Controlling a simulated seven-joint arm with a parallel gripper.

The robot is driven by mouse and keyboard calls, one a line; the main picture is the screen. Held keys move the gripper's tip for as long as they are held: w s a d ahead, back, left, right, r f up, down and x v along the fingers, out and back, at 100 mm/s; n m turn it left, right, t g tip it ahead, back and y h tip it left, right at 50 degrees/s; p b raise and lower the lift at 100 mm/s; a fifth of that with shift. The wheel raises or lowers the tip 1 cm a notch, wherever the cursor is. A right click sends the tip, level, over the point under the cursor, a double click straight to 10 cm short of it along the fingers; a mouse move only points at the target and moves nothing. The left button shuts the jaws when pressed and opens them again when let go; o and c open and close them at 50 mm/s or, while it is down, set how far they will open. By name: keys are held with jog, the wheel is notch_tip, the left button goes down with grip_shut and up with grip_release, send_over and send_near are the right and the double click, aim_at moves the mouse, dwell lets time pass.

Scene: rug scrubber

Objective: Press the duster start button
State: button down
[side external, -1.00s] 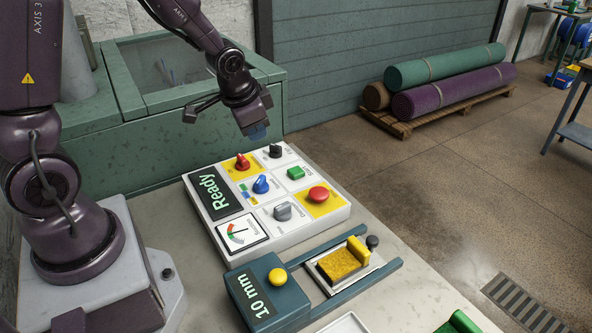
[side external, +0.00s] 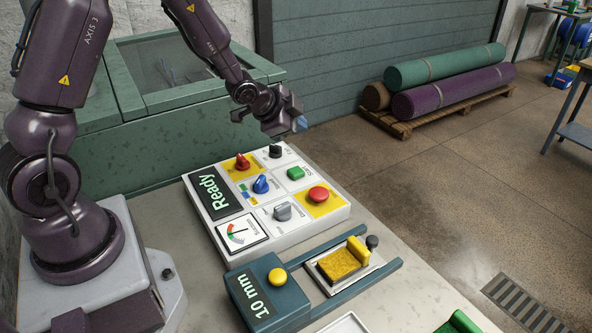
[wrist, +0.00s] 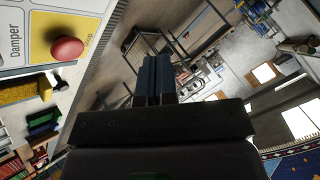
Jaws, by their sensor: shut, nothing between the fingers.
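The white control panel (side external: 222,238) stands on the bench and carries a green button (side external: 295,173) whose small label seems to read START. A red button (side external: 318,194) on a yellow field is beside it; it also shows in the wrist view (wrist: 67,49) by a "Stop" label. The panel display (side external: 215,192) reads "Ready". My gripper (side external: 300,124) is shut and empty, held above and behind the panel's far right edge, apart from the green button. In the wrist view its closed fingers (wrist: 156,78) point away from the panel. The green button is not visible there.
A teal box (side external: 265,303) with a yellow button and "10 mm" display stands in front, beside a sliding yellow pad (side external: 340,265). A green cabinet (side external: 150,150) is behind; floor lies open right.

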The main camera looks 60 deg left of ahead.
aim_at(296, 172)
jog(key=shift+f, duration=4.3)
jog(key=shift+f, duration=0.15)
jog(key=shift+f, duration=0.25)
jog(key=shift+f, duration=0.5)
jog(key=shift+r, duration=0.9)
jog(key=shift+r, duration=2.55)
